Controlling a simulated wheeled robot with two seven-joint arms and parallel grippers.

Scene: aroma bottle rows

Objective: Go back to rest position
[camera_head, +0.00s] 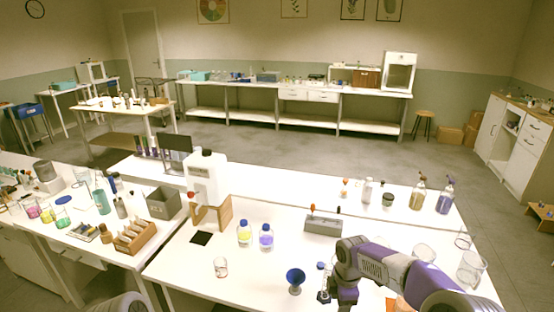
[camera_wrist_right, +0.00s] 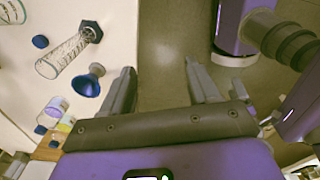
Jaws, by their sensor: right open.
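My right gripper (camera_head: 325,291) is over the front edge of the white table (camera_head: 330,265), right of a blue funnel (camera_head: 295,276). In the right wrist view its two fingers (camera_wrist_right: 163,82) are apart with nothing between them. The funnel also shows there (camera_wrist_right: 88,82), left of the fingers and apart from them. A bottle with yellow liquid (camera_head: 244,234) and one with purple-blue liquid (camera_head: 266,238) stand upright mid-table. An amber bottle (camera_head: 417,198) and a blue bottle (camera_head: 445,201) stand at the back right. My left gripper is not in view.
A grey box (camera_head: 323,224) lies mid-table. Glass beakers (camera_head: 471,268) stand at the right, close to my right arm. A glass cylinder with a dark base (camera_wrist_right: 68,53) shows in the wrist view. Bare floor lies beside the table edge.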

